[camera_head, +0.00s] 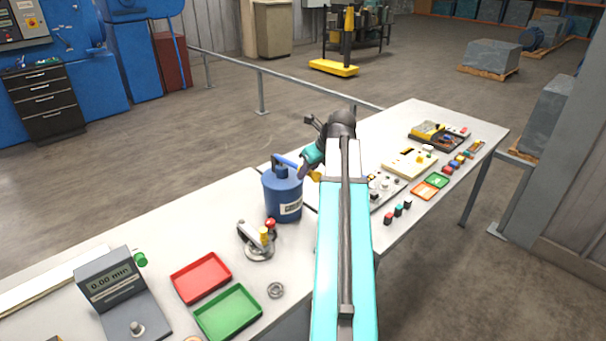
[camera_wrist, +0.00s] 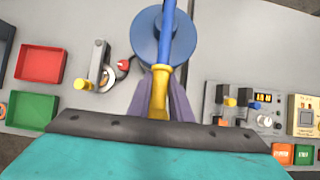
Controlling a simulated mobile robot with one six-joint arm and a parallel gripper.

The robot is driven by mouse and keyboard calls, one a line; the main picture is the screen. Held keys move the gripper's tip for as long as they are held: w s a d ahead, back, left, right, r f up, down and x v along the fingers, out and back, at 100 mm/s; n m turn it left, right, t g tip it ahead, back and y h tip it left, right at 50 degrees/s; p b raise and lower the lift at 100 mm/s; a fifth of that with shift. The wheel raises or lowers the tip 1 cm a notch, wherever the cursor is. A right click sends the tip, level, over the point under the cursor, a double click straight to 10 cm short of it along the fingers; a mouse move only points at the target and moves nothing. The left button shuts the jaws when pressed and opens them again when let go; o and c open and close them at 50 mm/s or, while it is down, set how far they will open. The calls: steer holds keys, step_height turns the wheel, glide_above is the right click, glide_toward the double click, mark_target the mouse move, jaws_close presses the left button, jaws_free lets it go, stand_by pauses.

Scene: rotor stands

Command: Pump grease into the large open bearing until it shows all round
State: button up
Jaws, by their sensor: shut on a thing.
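A blue grease pump (camera_head: 283,199) with a pale label stands upright on the bench; its round top shows in the wrist view (camera_wrist: 147,48). Its blue lever (camera_wrist: 170,28) ends in a yellow grip (camera_wrist: 160,80). My gripper (camera_wrist: 167,105) is shut on this grip, a finger on each side; in the head view my gripper (camera_head: 307,170) is just right of the pump. Left of the pump is a round greasing fixture (camera_head: 258,250) with a clamp arm, yellow knob and red-tipped nozzle (camera_wrist: 123,65). I cannot tell whether a bearing or grease is in it.
A small metal ring (camera_head: 275,290), perhaps a bearing, lies in front of the fixture. A red tray (camera_head: 201,277), green tray (camera_head: 228,313) and grey force meter (camera_head: 121,295) stand left. Instrument boxes (camera_head: 408,163) and coloured blocks crowd the bench's right.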

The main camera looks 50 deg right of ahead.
steer(key=shift+r+p, duration=0.8)
steer(key=shift+r, duration=0.2)
steer(key=o, duration=0.9)
steer(key=shift+s, duration=0.15)
steer(key=shift+r+p, duration=0.85)
steer(key=shift+r, duration=2.65)
